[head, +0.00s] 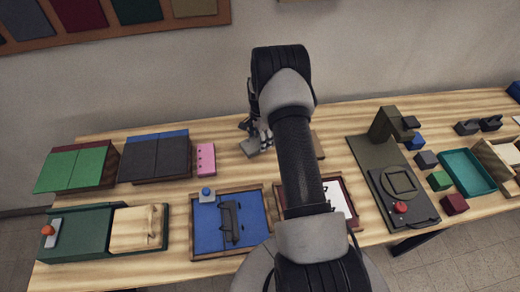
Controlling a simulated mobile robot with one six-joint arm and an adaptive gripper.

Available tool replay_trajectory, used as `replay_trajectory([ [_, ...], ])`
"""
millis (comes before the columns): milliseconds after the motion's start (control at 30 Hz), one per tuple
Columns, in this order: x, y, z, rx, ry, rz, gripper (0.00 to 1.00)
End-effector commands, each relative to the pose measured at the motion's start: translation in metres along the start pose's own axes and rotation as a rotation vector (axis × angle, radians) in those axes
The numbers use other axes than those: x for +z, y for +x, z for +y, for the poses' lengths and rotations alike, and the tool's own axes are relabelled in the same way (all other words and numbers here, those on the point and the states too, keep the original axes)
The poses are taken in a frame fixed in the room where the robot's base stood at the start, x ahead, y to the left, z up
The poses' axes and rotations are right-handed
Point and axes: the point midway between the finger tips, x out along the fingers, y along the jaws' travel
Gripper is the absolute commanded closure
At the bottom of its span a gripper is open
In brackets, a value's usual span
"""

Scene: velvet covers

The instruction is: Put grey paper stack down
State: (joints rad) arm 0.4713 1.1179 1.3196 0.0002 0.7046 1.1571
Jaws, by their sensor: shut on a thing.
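My gripper (259,135) is at the back middle of the wooden table (230,172), partly hidden by my own arm. It is shut on a small flat grey piece, which looks like the grey paper stack (253,149). I cannot tell whether the stack touches the table or is held just above it. Much of the fingers is hard to make out at this size.
Green (73,169) and dark grey (155,158) stacks and a pink block (206,159) stand left. A blue-lined tray (205,238) and a red-framed tray (352,212) lie in front. A dark olive press (386,160) and a teal tray (467,172) are right.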

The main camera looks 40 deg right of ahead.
Motion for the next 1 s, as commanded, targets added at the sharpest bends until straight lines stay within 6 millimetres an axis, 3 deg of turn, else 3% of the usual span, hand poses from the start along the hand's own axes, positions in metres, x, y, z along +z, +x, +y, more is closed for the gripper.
replay_trajectory([
  [67, 0.000, 0.012, 0.000, 0.000, 0.000, 0.000, 0.71],
  [267, 0.000, 0.025, -0.001, -0.001, -0.001, 0.000, 0.71],
  [500, 0.000, 0.059, 0.000, -0.001, -0.001, 0.000, 0.71],
  [933, 0.000, 0.066, -0.001, -0.002, -0.001, 0.001, 0.71],
  [967, 0.000, 0.066, 0.000, -0.001, -0.001, 0.000, 0.39],
  [1000, 0.000, 0.066, 0.000, -0.001, -0.001, 0.000, 0.36],
])
